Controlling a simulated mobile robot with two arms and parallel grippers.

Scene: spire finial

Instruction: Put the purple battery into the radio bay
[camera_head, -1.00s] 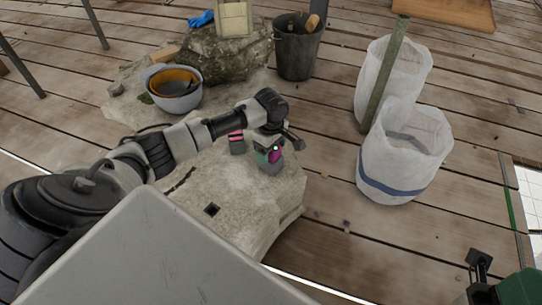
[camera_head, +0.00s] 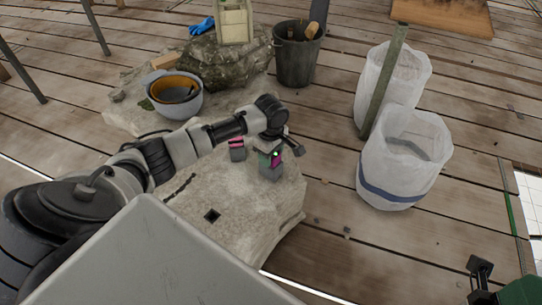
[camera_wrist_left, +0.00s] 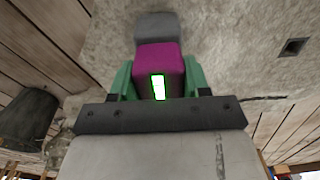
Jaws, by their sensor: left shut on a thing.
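The purple battery (camera_wrist_left: 160,62) sits between the green fingers of my left gripper (camera_wrist_left: 160,78), which is shut on it. It also shows in the head view (camera_head: 277,161), low over the pale stone block. A grey block (camera_wrist_left: 157,26) lies directly beyond the battery's far end and shows under it in the head view (camera_head: 270,173). I cannot tell whether it is the radio bay or how deep the battery sits in it. A small grey object with pink bands (camera_head: 237,148) stands just left. The end of my right arm is partly in view at bottom right; its fingertips are not clear.
The pale stone block (camera_head: 245,212) has a small square dark hole (camera_head: 212,215). Behind are a grey bowl (camera_head: 188,108), a mossy rock (camera_head: 232,68) and a dark bucket (camera_head: 297,65).

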